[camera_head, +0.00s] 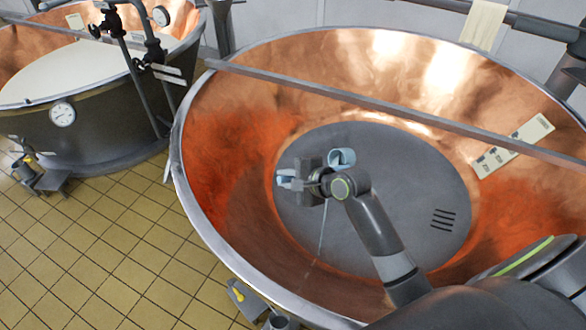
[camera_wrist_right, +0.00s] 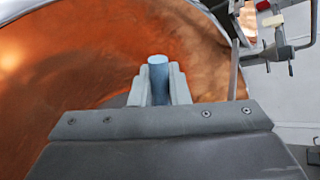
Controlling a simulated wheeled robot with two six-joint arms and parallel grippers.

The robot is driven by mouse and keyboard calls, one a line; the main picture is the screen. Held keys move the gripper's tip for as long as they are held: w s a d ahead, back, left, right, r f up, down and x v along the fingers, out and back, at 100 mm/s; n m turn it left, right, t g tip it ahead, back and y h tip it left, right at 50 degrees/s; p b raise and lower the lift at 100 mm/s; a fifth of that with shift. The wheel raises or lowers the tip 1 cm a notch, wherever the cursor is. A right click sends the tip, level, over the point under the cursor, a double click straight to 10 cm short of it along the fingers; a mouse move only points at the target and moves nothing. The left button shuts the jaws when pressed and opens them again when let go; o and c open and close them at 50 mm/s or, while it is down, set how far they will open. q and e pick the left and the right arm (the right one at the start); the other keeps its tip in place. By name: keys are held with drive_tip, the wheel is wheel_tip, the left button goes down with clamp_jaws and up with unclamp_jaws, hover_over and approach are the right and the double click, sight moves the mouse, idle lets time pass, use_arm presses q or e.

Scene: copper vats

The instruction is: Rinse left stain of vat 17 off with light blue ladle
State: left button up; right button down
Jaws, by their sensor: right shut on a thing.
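The large copper vat (camera_head: 400,75) fills most of the head view; no number is readable on it. A darker orange-red patch (camera_head: 222,150) covers its left inner wall, and another patch (camera_head: 505,215) lies on the right. My right gripper (camera_head: 292,180) is over the vat's grey bottom, shut on the light blue ladle. The ladle's cup (camera_head: 342,158) shows beside the wrist, its opening facing the camera. In the right wrist view the light blue handle (camera_wrist_right: 158,75) stands between the fingers (camera_wrist_right: 158,92). The cup's contents cannot be made out. My left gripper is not in view.
A grey bar (camera_head: 390,108) crosses the vat's far part. A cream plate (camera_head: 513,147) is at the right wall. Another vat (camera_head: 90,110) with pale contents, a gauge (camera_head: 62,114) and pipes stands at left. Yellow tiled floor (camera_head: 130,245) lies between. A cloth (camera_head: 485,25) hangs behind.

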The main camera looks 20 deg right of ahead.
drive_tip(key=a+f+n+h+b, duration=0.1)
drive_tip(key=a+f+h+b, duration=0.1)
drive_tip(key=f, duration=0.4)
drive_tip(key=s+a+f+n+h+b, duration=0.1)
drive_tip(key=a+f+n+h+b, duration=0.1)
drive_tip(key=f, duration=0.4)
drive_tip(key=shift+f+n+t+b, duration=0.3)
drive_tip(key=shift+f+t+b, duration=0.1)
drive_tip(key=shift+b, duration=0.4)
drive_tip(key=shift+a, duration=0.1)
